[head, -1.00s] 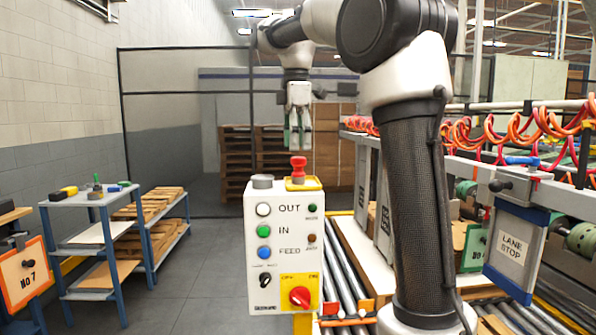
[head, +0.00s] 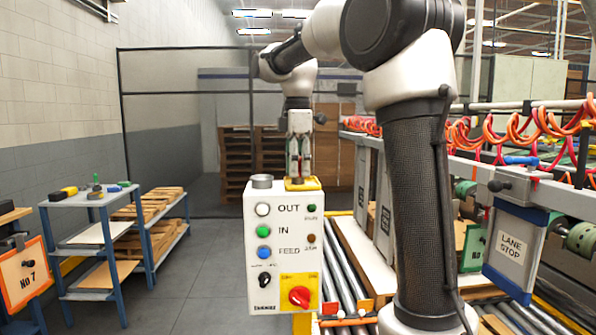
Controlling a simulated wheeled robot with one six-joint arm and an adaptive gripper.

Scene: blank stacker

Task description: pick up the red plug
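The red plug (head: 299,156) is mostly hidden behind my gripper's fingers in the head view; only small bits of red show between them. It is over the small yellow plate (head: 314,185) on top of the white control box. My gripper (head: 299,168) points straight down, with its fingers on both sides of the plug and their tips just above the plate. I cannot tell whether the fingers press on the plug or are still apart from it.
The white control box (head: 257,212) has several buttons and a red knob (head: 299,296) on its front. A roller conveyor (head: 345,272) lies behind to the right. Open floor (head: 205,270) is on the left.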

